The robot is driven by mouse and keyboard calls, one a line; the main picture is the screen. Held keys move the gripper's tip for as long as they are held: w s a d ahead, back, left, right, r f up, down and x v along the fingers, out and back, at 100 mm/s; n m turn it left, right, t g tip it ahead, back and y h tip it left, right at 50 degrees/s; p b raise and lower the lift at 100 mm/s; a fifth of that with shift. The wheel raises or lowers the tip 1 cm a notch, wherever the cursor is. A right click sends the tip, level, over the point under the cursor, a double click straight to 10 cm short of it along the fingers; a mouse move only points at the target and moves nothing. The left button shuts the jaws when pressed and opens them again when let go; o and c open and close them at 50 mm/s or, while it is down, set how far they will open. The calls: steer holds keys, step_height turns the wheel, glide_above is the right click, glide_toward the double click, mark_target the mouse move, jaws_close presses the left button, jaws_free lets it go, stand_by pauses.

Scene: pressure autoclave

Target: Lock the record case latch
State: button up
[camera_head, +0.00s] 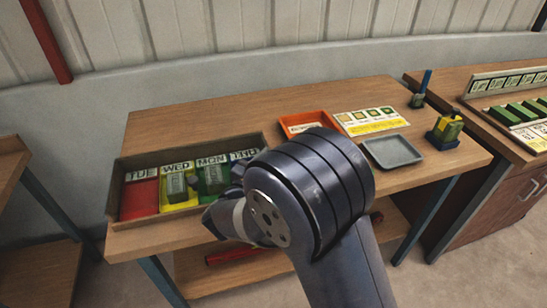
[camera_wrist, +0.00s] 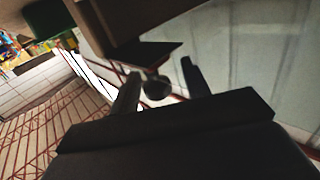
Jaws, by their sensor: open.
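A brown open case (camera_head: 160,217) with coloured sections marked TUE, WED, MON and a partly covered label sits at the left of the wooden table; it may be the record case. Its right end is hidden behind my arm, and no latch can be made out in the head view. In the wrist view, my gripper (camera_wrist: 160,80) is open, with a finger on either side of a small dark round knob (camera_wrist: 157,88). I cannot tell whether the fingers touch the knob, or whether it is the latch. My fingertips are hidden in the head view.
An orange tray (camera_head: 289,121), a sample card (camera_head: 371,121) and a grey tray (camera_head: 392,152) lie at the table's middle and right. A small dark holder with a green-yellow block (camera_head: 446,129) stands near the right edge. Another bench (camera_head: 440,82) stands at the right.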

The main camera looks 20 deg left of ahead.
steer(key=v, duration=1)
steer(key=shift+s+b, duration=0.15)
steer(key=shift+b, duration=0.3)
steer(key=p+x, duration=0.1)
steer(key=x, duration=1)
steer(key=shift+s+y, duration=0.2)
steer(key=shift+y, duration=0.1)
